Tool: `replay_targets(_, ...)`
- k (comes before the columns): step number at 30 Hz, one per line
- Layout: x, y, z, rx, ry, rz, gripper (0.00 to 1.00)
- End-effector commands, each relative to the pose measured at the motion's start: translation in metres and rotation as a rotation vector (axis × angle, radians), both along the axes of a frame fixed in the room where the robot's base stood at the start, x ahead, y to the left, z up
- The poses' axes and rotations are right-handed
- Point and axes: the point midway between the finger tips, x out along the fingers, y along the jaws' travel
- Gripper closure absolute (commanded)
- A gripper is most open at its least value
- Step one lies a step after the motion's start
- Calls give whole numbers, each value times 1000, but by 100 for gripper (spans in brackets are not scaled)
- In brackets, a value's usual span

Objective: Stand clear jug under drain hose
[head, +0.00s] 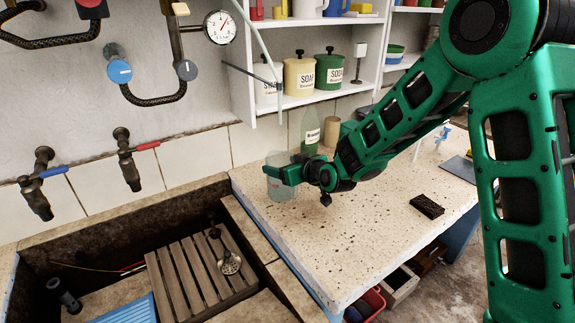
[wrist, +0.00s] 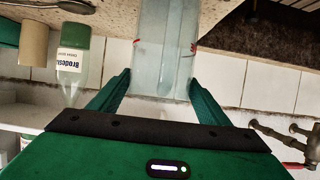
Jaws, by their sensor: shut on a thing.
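The clear jug (head: 282,190) is a see-through vessel near the back left of the speckled counter, close to the trough's edge. My gripper (head: 281,173) is shut on it, with the green fingers on either side. The jug looks upright; I cannot tell whether its base touches the counter. The wrist view shows the jug (wrist: 166,45) between the fingertips (wrist: 160,84), with small red marks on its sides. A pale thin hose (head: 268,55), probably the drain hose, hangs from the top in front of the shelf. Its lower end is above the jug.
A labelled bottle (head: 310,128) and a tan cylinder (head: 331,131) stand behind my gripper. A dark brush or block (head: 427,206) lies on the counter (head: 340,245). The sunken trough with a wooden slatted rack (head: 190,275) is at left. Wall taps (head: 128,160) project above it.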

Motion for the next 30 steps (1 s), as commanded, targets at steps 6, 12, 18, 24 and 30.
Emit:
replay_targets(6,0,0,-3,0,0,0,27)
replay_targets(12,0,0,-3,0,0,0,8)
replay_targets(18,-1,-1,-3,-1,1,0,8)
replay_targets(24,-15,-12,5,-1,0,-2,8)
replay_targets(30,-44,-32,20,-1,1,-3,8)
